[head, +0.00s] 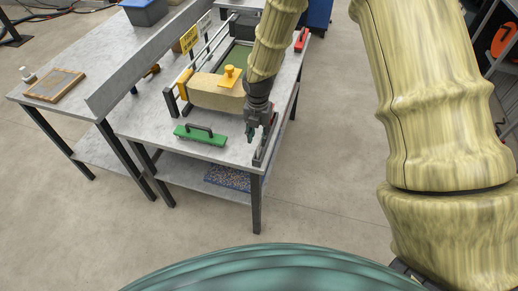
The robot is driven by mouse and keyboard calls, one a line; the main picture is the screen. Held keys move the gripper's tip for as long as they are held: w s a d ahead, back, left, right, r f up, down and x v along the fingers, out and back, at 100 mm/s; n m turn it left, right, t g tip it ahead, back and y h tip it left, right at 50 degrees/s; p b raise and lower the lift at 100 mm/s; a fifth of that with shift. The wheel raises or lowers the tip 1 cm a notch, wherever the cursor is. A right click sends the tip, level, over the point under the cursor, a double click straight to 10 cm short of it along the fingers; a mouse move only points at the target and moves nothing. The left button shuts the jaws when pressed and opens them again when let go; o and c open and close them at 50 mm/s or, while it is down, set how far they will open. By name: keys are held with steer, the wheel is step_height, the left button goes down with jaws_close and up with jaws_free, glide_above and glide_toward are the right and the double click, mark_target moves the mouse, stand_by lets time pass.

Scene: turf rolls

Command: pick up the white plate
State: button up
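A small upright white plate with dark markings (205,24) stands at the back of the near table, beside a similar yellow plate (188,39). I cannot tell for sure that it is the white plate of the task; no other plain white plate shows. My gripper (254,134) points down over the front right part of the near table, well in front of the white plate.
A green block with a black handle (201,135) lies at the table's front. A dark bar (265,152) is close beside my gripper.

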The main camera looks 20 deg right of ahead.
mark_target(259, 145)
steer(key=shift+s+f, duration=0.1)
steer(key=shift+s, duration=0.1)
steer(key=shift+d+f+p, duration=0.1)
steer(key=shift+f+p, duration=0.2)
steer(key=shift+p, duration=0.1)
step_height(259, 145, down, 2)
steer(key=shift+w+d+p, duration=0.1)
steer(key=shift+p, duration=0.4)
steer(key=shift+f, duration=1.1)
jaws_close()
